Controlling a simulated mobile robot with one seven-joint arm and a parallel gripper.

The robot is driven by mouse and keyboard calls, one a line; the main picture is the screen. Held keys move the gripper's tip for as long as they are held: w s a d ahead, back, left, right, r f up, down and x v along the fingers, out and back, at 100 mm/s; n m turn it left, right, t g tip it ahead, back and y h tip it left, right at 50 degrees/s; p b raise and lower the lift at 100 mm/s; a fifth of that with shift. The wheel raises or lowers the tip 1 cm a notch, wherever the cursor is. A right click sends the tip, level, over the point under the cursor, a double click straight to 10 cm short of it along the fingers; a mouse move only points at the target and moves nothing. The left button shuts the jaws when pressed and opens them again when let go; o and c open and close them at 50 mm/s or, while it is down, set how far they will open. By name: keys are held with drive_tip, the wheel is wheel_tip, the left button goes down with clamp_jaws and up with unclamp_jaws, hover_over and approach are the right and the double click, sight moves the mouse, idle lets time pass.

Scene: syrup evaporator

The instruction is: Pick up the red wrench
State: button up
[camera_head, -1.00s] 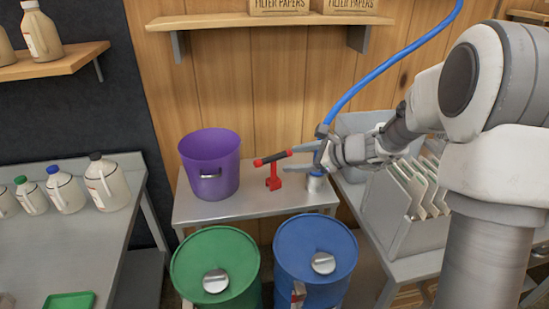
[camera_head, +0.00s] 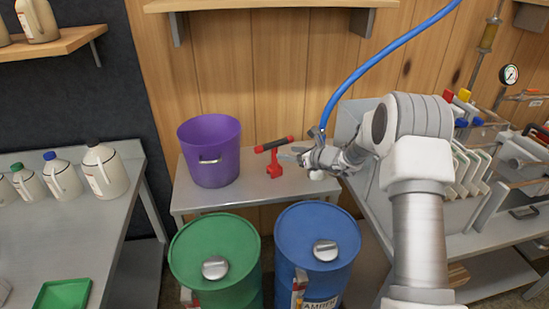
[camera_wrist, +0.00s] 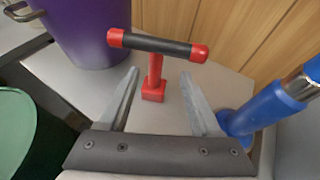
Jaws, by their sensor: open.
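The red wrench (camera_head: 274,158) stands upright on the small metal table between the purple bucket and my gripper. It is T-shaped: a crossbar with a black middle and red ends on a red stem with a square red foot. In the wrist view the wrench (camera_wrist: 153,74) is ahead of my gripper (camera_wrist: 161,74), its stem between the lines of the two fingers. The fingers are apart with nothing between them. In the head view my gripper (camera_head: 288,155) is just right of the stem, below the crossbar's right end; contact cannot be told.
A purple bucket (camera_head: 210,158) stands left of the wrench. A blue cylinder (camera_wrist: 262,113) is close by my right finger. Green (camera_head: 213,243) and blue (camera_head: 318,238) drums stand in front of the table. A wooden wall is behind. A blue hose (camera_head: 375,66) hangs above.

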sight(277, 152)
drive_tip(key=x, duration=0.6)
drive_tip(key=shift+a+f, duration=0.15)
drive_tip(key=shift+a, duration=0.3)
drive_tip(key=shift+w+a+f+b, duration=0.2)
drive_tip(key=shift+w+a+b, duration=0.15)
drive_tip(key=shift+w, duration=0.1)
clamp_jaws()
drive_tip(key=shift+r, duration=0.1)
